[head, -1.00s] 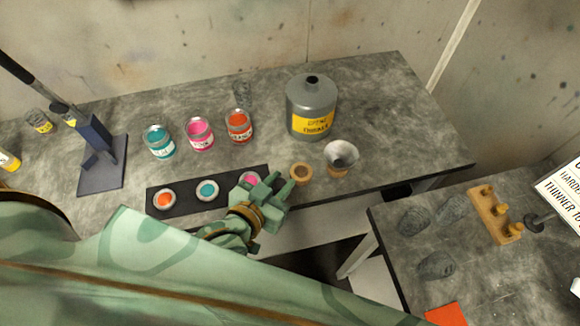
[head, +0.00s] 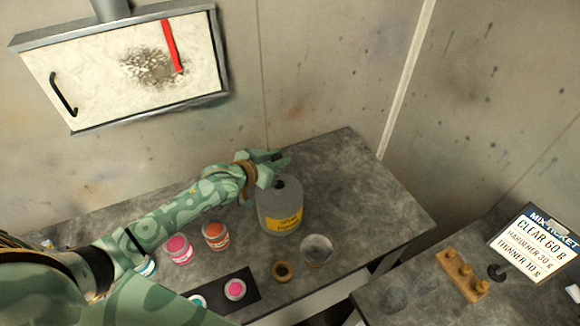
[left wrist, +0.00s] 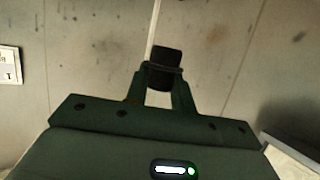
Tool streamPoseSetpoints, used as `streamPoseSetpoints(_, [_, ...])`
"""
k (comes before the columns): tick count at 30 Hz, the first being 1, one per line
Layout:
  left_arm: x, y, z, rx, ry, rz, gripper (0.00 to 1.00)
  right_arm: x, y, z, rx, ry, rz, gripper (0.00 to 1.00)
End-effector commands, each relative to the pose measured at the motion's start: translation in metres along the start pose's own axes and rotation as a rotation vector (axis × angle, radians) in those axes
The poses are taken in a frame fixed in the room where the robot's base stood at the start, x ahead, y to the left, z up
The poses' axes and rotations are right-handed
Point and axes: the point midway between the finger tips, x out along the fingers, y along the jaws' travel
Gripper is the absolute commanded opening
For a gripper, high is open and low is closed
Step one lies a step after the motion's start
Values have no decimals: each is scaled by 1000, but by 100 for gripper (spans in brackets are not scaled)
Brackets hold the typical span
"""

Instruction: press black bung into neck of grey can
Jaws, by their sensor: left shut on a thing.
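The grey can (head: 278,207) with a yellow label stands upright on the grey bench in the head view. Its neck (head: 279,184) shows a dark opening at the top. My left gripper (head: 277,157) is in the air just above and behind the can's neck in the picture. In the left wrist view its two fingers are shut on the black bung (left wrist: 166,68), a short dark cylinder with a wider collar near the fingertips. The bung is apart from the neck as far as I can tell. My right gripper is not in view.
Pink (head: 179,249) and orange (head: 215,236) paint tins stand left of the can. A wooden peg rack (head: 462,275) sits on the side bench. The bench right of the can is clear.

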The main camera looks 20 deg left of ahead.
Motion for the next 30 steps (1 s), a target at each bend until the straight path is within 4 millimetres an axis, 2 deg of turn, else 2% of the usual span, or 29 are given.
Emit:
streamPoseSetpoints(1, [1, -2, 11, -5, -4, -8, 2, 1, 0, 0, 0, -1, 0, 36])
streamPoseSetpoints(4, [2, -4, 21, -12, -1, -24, 2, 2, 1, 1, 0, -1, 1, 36])
streamPoseSetpoints(21, [1, -4, 19, -9, -1, -29, 2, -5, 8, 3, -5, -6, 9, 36])
streamPoseSetpoints(30, [12, -3, 49, -9, -1, -29, 2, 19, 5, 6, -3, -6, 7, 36])
